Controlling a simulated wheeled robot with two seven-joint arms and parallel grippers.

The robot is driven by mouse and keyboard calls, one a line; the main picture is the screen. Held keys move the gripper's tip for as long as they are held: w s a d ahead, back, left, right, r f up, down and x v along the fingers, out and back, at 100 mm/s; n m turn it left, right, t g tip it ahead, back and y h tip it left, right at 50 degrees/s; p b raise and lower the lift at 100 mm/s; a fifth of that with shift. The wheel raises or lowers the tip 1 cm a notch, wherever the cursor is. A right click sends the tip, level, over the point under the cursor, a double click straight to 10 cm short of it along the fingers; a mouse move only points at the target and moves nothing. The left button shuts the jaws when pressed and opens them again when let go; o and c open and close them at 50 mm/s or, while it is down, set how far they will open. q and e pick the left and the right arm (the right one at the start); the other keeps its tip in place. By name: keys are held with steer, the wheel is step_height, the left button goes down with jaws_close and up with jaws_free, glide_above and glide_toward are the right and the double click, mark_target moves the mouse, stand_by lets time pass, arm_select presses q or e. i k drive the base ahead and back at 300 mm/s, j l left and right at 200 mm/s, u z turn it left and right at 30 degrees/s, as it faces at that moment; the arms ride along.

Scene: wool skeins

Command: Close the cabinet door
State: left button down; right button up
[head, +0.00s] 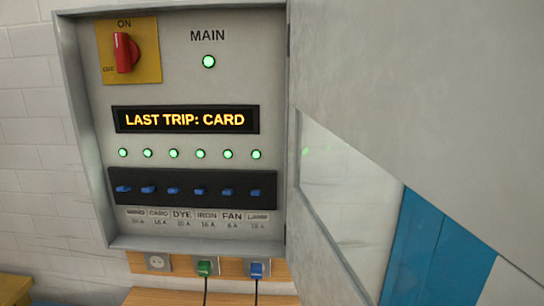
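The grey cabinet (272,50) hangs on a white brick wall, its front open. Its door (425,85) is swung wide on the right-hand edge and fills the right of the head view, with a clear window (345,190) in it. Inside are a red rotary switch (124,53) on a yellow plate, a lit green MAIN lamp (209,62), a display (186,119) reading "LAST TRIP: CARD", a row of lit green lamps and a black strip (192,188) of blue breaker levers. Neither of my grippers is in view.
Below the cabinet are sockets on a wooden strip, with a green plug (205,268) and a blue plug (257,270) and their cords. A wooden surface (190,297) is at the bottom. A blue panel (430,250) shows beside the door window.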

mark_target(447, 97)
steer(key=l+u, duration=0.25)
steer(key=l, duration=0.15)
steer(key=k+l+u, duration=0.2)
steer(key=l, duration=0.2)
steer(key=l+u, duration=0.25)
steer(key=l, duration=0.2)
steer(key=k+l+u, duration=0.1)
steer(key=l+u, duration=0.15)
steer(key=l, duration=0.15)
